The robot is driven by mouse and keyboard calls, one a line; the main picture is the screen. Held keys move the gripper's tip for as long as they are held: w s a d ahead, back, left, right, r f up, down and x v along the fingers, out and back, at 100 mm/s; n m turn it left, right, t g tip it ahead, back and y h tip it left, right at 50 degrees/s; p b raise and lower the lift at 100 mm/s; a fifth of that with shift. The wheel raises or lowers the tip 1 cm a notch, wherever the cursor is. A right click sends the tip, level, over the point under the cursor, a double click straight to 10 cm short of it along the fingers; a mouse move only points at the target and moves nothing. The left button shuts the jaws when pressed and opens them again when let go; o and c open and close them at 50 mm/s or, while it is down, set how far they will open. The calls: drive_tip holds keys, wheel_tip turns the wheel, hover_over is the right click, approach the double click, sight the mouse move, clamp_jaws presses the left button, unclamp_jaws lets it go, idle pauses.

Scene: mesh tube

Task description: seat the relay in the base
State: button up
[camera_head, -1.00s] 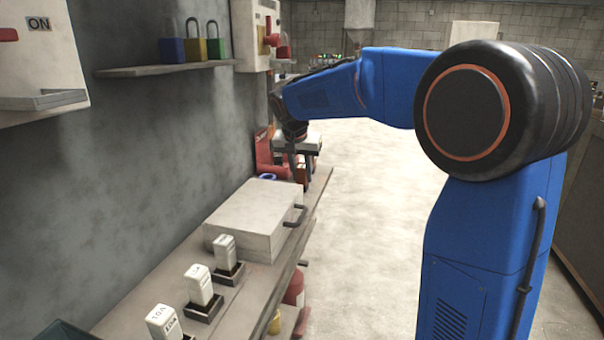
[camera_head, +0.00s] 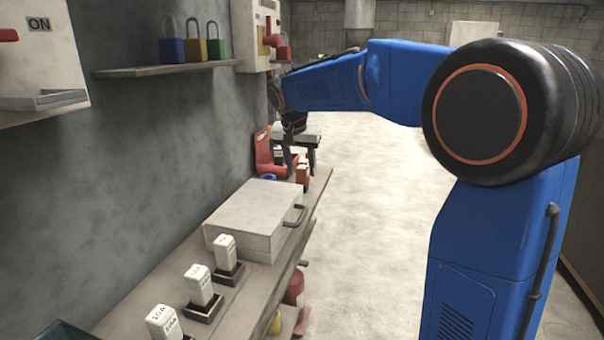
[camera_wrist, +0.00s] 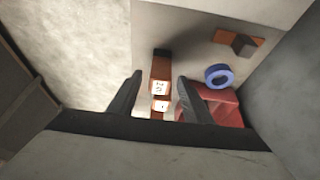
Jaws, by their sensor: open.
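An orange-brown block with white printed faces and a dark end (camera_wrist: 160,72) lies on the bench in the wrist view; I take it for the relay. It also shows small at the bench's far end (camera_head: 302,174). My gripper (camera_wrist: 160,80) is open, one dark finger on each side of the block in the picture; I cannot tell its height above it. In the head view my gripper (camera_head: 291,155) hangs over the far end of the bench. An orange plate with a dark block (camera_wrist: 238,42) lies farther off on the bench; whether it is the base is unclear.
A blue ring (camera_wrist: 218,75) and a red object (camera_wrist: 215,106) lie right of the fingers. A pale box with a handle (camera_head: 255,220) and white blocks on dark mounts (camera_head: 199,285) stand on the nearer bench. A wall runs along the left, with a padlock shelf (camera_head: 165,70).

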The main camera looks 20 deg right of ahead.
drive_tip(key=v, duration=0.9)
